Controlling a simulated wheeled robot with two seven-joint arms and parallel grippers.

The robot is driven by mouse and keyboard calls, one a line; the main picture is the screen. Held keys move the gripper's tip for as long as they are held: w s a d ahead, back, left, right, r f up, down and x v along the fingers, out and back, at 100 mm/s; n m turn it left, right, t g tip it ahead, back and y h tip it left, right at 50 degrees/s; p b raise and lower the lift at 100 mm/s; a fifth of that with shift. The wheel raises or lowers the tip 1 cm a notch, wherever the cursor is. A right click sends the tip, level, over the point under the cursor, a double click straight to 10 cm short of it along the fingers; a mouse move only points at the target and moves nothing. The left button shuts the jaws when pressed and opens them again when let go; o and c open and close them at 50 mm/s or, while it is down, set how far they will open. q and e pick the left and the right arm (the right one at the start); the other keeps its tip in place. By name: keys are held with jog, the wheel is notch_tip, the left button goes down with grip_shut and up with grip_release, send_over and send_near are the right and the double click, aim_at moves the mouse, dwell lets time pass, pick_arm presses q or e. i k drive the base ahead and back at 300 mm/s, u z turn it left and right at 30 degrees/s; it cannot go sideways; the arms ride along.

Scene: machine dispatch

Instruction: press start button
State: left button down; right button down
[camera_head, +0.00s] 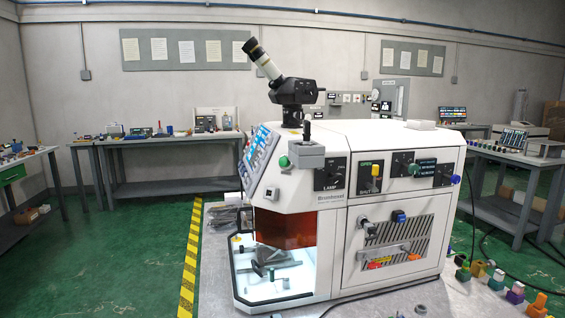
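A white machine (405,200) with a microscope-like eyepiece (262,60) on top stands on a grey table (210,270). A round green button (284,161) sits at its upper left front, beside a tilted blue screen panel (258,150). I cannot read a start label on it. The side face carries a dark "LAMP" panel (330,173), an open/shut panel with a yellow lever (376,170) and a blue knob (455,179). Below are a blue-capped fitting (399,216) and a red-and-yellow part (379,263). Neither of my grippers is in view.
Several coloured knobs and fittings (516,293) lie along the table's right side, near black cables. A yellow-and-black floor stripe (190,260) runs left of the table. Workbenches (170,150) stand behind, and green floor (110,260) lies open at left.

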aim_at(284, 161)
jog(key=k, duration=0.5)
jog(key=z, duration=0.9)
jog(key=i, duration=0.7)
jog(key=u, duration=0.85)
